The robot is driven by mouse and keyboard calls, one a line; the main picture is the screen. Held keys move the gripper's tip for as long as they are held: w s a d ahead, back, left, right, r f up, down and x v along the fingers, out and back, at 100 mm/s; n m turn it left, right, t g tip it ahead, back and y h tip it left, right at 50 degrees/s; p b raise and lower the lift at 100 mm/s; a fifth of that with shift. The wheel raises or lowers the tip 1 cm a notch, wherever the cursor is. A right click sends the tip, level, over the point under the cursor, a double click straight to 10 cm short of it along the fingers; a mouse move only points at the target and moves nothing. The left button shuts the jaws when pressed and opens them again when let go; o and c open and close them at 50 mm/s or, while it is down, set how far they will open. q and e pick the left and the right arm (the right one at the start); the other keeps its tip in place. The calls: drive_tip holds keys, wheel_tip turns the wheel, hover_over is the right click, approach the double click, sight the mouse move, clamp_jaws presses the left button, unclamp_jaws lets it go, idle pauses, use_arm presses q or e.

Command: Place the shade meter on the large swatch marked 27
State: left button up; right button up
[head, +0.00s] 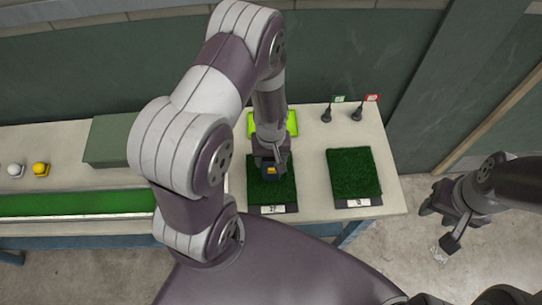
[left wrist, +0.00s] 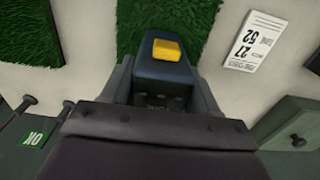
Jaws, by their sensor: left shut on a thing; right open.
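The shade meter (head: 271,171) is a dark blue block with a yellow button. It also shows in the left wrist view (left wrist: 165,72). My left gripper (head: 269,160) is shut on it, over the left large turf swatch (head: 262,193), whose front label seems to read 27. The swatch shows past the meter in the left wrist view (left wrist: 140,20). I cannot tell whether the meter touches the turf. A second large swatch (head: 353,173) lies to the right; its label is too small to read. My right gripper (head: 450,216) is open and empty, right of the table.
A lime-green tray (head: 292,123) is behind the left swatch. Two small flags, green (head: 338,99) and red (head: 371,98), stand at the back. A white card (left wrist: 256,41) with 27 and 52 lies beside the swatch.

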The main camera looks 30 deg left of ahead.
use_arm(q)
drive_tip(key=o, duration=1.2)
drive_tip(key=shift+f, duration=0.1)
wheel_tip(320, 180, up, 12)
drive_tip(key=shift+b, duration=0.9)
drive_tip(key=s+r+m, duration=0.1)
drive_tip(key=m, duration=0.1)
drive_tip(key=s+d+r+m+t, duration=0.1)
drive_tip(key=s+r+m, duration=0.1)
drive_tip(key=s+d+r+m, duration=0.1)
drive_tip(key=r+m, duration=0.1)
drive_tip(key=shift+s+d+r+m, duration=0.15)
drive_tip(key=shift+s+d+m, duration=0.1)
drive_tip(key=shift+s+m, duration=0.05)
drive_tip(key=shift+w, duration=0.1)
